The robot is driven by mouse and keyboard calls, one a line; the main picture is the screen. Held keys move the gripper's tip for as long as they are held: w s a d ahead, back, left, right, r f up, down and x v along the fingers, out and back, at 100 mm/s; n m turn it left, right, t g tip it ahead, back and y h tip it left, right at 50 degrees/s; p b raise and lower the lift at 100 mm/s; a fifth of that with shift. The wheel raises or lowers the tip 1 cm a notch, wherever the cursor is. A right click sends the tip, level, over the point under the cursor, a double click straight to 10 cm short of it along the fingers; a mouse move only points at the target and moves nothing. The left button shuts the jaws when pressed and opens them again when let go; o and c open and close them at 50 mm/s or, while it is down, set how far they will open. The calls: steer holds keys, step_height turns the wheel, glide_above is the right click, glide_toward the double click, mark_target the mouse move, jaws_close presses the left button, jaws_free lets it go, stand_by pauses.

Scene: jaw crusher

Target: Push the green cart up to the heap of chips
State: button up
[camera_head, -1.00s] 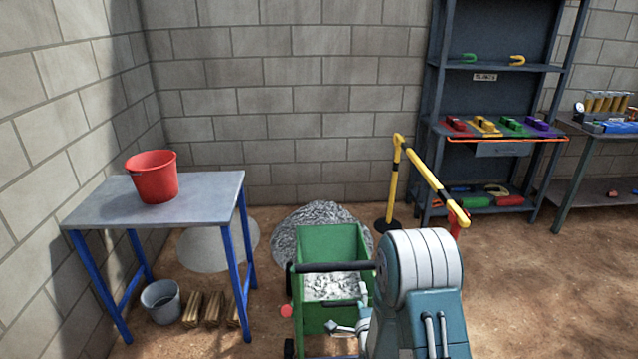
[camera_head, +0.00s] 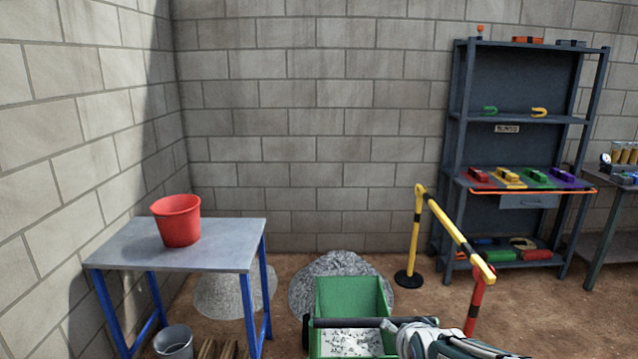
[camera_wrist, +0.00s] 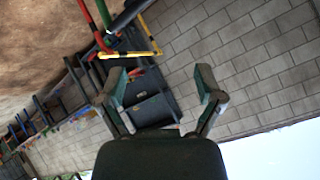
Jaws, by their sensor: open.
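The green cart (camera_head: 352,296) is at the bottom middle of the head view, with pale chips in its tray and a black handle bar across its near side. The grey heap of chips (camera_head: 338,264) lies on the ground just beyond the cart, against the back wall; the cart's far edge overlaps it in the picture, and I cannot tell whether they touch. My arm reaches in at the bottom right of the cart. My gripper (camera_wrist: 166,86) is open and empty in the wrist view, its two fingers apart; in the head view its fingertips are not clear.
A grey table with blue legs (camera_head: 190,243) holding a red bucket (camera_head: 177,220) stands left. A second, paler heap (camera_head: 232,292) lies behind it. Open dirt lies at right.

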mark_target(375, 327)
steer(key=s+r+n+g, duration=0.2)
steer(key=s+n, duration=0.1)
steer(key=s, duration=0.7)
steer(key=s+r+n+g, duration=0.2)
steer(key=s+n, duration=0.1)
steer(key=s, duration=0.8)
steer(key=shift+r+n+g, duration=0.25)
steer(key=shift+n+g, duration=0.05)
steer(key=shift+n, duration=0.1)
steer(key=shift+w, duration=0.1)
steer(key=w+f+m+t, duration=0.3)
steer(key=w+f+m, duration=0.15)
steer(key=w, duration=0.75)
steer(key=w+f+m+t, duration=0.3)
steer(key=w+f+m, duration=0.15)
steer(key=w, duration=0.75)
steer(key=w+f+m+t, duration=0.25)
steer(key=f+m, duration=0.25)
steer(key=f, duration=0.3)
steer(key=w+f+m+t, duration=0.2)
steer(key=f+m+t, duration=0.2)
steer(key=f, duration=0.4)
steer(key=w, duration=1.6)
steer(key=shift+r, duration=0.15)
